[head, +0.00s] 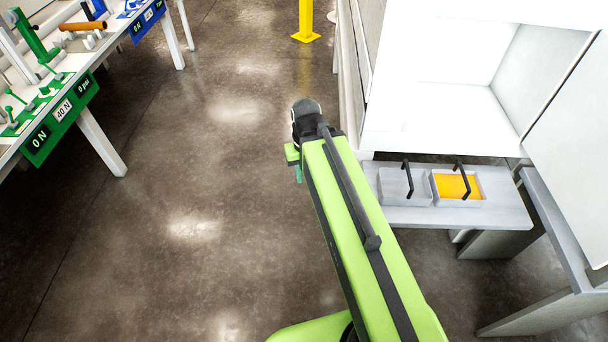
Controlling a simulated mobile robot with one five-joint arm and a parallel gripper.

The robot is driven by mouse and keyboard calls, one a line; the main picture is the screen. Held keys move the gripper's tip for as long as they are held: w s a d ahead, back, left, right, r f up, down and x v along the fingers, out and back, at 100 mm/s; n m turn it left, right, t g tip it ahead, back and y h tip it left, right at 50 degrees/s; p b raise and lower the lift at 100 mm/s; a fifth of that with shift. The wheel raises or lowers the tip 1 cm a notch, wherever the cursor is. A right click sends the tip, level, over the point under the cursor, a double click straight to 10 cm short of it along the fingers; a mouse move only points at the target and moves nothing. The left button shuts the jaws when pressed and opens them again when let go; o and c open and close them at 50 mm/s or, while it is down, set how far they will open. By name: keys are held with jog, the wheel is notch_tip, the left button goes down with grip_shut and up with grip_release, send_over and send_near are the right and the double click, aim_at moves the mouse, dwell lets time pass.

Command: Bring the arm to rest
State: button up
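My green arm reaches from the bottom of the head view up to the middle, above the grey floor. Its dark wrist (307,122) is at the far end. My gripper's fingers are hidden or too small to make out there, so I cannot see whether it is open or shut. I see nothing held. The arm's end is over open floor, to the left of the grey bench (505,213) and apart from it.
On the bench are an empty-looking grey bin (405,187) and a bin with orange contents (455,186), both with black handles. A white cabinet (465,110) stands behind. A table with green displays (62,112) is at left. A yellow post (306,20) stands at the back. The floor between is clear.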

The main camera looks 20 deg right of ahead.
jog(key=shift+a+r+p, duration=0.2)
jog(key=shift+r+p, duration=0.55)
jog(key=shift+a+r+p, duration=0.2)
jog(key=shift+r+p, duration=0.55)
